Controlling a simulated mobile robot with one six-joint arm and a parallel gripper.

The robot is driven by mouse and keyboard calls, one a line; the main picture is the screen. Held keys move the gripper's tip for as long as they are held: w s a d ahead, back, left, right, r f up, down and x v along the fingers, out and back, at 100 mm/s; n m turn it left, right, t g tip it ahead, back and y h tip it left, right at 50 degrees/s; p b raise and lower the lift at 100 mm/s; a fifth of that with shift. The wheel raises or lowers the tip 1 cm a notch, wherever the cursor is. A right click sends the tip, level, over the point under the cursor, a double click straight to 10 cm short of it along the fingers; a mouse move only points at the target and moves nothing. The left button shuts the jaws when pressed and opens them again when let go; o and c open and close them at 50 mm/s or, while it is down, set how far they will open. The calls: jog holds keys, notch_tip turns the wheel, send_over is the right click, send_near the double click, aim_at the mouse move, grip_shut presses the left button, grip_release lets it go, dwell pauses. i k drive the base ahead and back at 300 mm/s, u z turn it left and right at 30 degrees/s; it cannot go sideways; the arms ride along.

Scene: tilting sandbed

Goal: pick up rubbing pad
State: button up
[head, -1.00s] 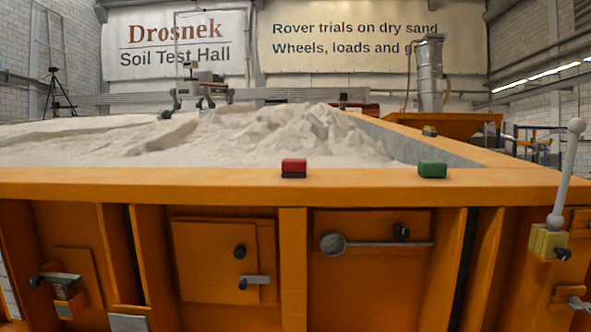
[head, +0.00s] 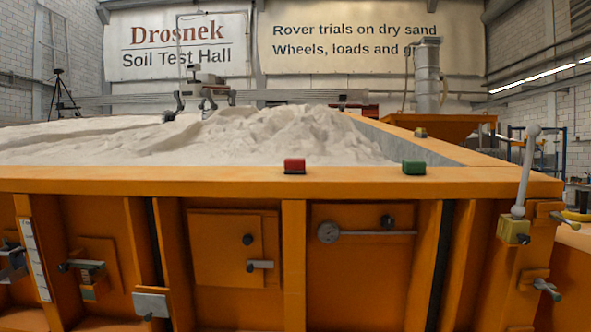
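Two small blocks lie apart on the flat orange rim (head: 200,180) of the sandbed's near side. One is a red block with a dark lower layer (head: 294,166), near the middle of the picture. The other is a green block (head: 414,167), further right. I cannot tell for sure which of them is the rubbing pad. Nothing touches or covers either block. My gripper is not in view.
Pale sand (head: 270,135) is heaped behind the rim. A lever with a round knob (head: 526,170) stands at the right corner. A round-headed rod (head: 328,232), a panel (head: 228,249) and handles (head: 260,265) stick out from the front wall. The rim between the blocks is clear.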

aim_at(292, 166)
jog(key=z, duration=0.1)
jog(key=k, duration=0.6)
jog(key=u, duration=0.95)
jog(key=i, duration=1.35)
jog(key=z, duration=0.4)
